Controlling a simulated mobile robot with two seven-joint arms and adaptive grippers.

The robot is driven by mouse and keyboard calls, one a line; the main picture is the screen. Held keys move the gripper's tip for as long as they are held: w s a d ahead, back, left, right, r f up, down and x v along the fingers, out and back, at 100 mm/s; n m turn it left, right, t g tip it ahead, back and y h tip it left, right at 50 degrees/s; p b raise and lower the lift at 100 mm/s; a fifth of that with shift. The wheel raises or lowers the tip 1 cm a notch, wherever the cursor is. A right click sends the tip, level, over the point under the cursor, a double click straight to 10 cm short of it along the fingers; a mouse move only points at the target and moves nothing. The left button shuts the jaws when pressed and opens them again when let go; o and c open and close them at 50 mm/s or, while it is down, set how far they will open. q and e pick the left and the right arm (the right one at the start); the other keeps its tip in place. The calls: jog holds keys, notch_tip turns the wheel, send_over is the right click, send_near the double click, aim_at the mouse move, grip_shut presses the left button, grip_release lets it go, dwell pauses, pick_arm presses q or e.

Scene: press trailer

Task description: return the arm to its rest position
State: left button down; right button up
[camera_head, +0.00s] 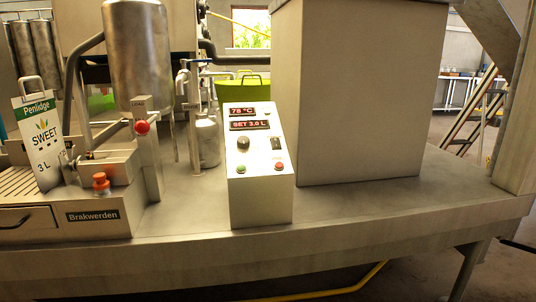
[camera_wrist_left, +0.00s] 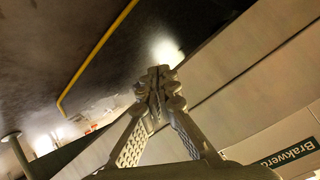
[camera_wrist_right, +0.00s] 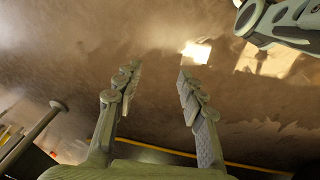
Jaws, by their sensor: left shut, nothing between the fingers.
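My left gripper (camera_wrist_left: 158,90) shows in the left wrist view with its fingertips together and nothing between them. It is near the front of the metal bench (camera_wrist_left: 225,100), with the "Brakwerden" label (camera_wrist_left: 290,152) at the right of that view. My right gripper (camera_wrist_right: 158,75) shows in the right wrist view with its two fingers well apart and empty, over the brown floor. Part of another arm, which seems to be mine, shows at the upper right of that view. Neither gripper shows in the head view.
A yellow hose (camera_head: 345,288) runs below. The bench's front right is clear.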

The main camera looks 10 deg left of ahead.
pick_arm(q)
jog(key=s+d+f+n+g+h, duration=0.1)
jog(key=s+d+f+g, duration=0.7)
jog(key=s+d+f, duration=1.2)
jog(key=s+h, duration=0.1)
jog(key=s, duration=0.2)
jog(key=shift+d+f+g, duration=0.15)
jog(key=shift+f+g, duration=0.1)
jog(key=shift+g, duration=0.15)
pick_arm(e)
jog(key=f, duration=0.1)
jog(key=s+f, duration=0.1)
jog(key=shift+s+d+f, duration=0.1)
jog(key=shift+s+f, duration=0.05)
jog(key=shift+f, duration=0.25)
